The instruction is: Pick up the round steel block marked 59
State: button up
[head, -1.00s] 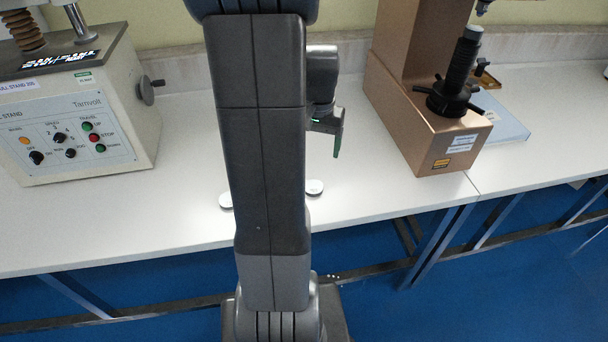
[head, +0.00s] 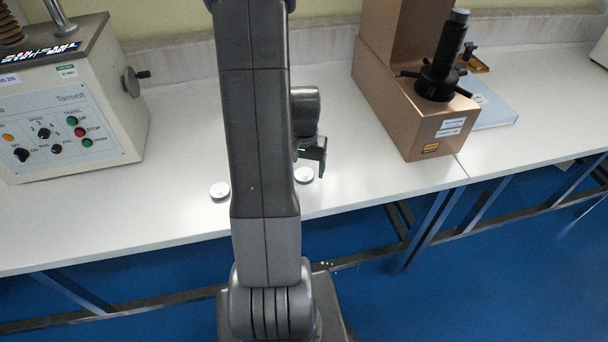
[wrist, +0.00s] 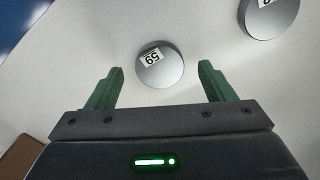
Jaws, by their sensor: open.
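The round steel block marked 59 (wrist: 161,68) lies flat on the white bench, its label upside down in the wrist view. It appears between and just beyond the fingertips of my gripper (wrist: 160,80), which is open and empty. In the head view this block (head: 304,175) is the right one of two small discs, and my gripper (head: 314,158) hangs just above and beside it. Only part of the gripper shows there, behind my arm. The second round steel block (wrist: 268,17) is at the upper right of the wrist view; it is the left disc (head: 220,191) in the head view.
A grey tester with a control panel (head: 66,128) stands on the bench at left. A copper-coloured tester (head: 415,125) stands at right, with a pale blue flat item (head: 492,105) beside it. The bench (head: 170,215) is clear around the discs; its front edge is close to them.

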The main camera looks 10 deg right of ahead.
jog(key=shift+f, duration=0.6)
jog(key=c, duration=1.3)
jog(key=shift+o, duration=0.2)
jog(key=shift+r, duration=0.1)
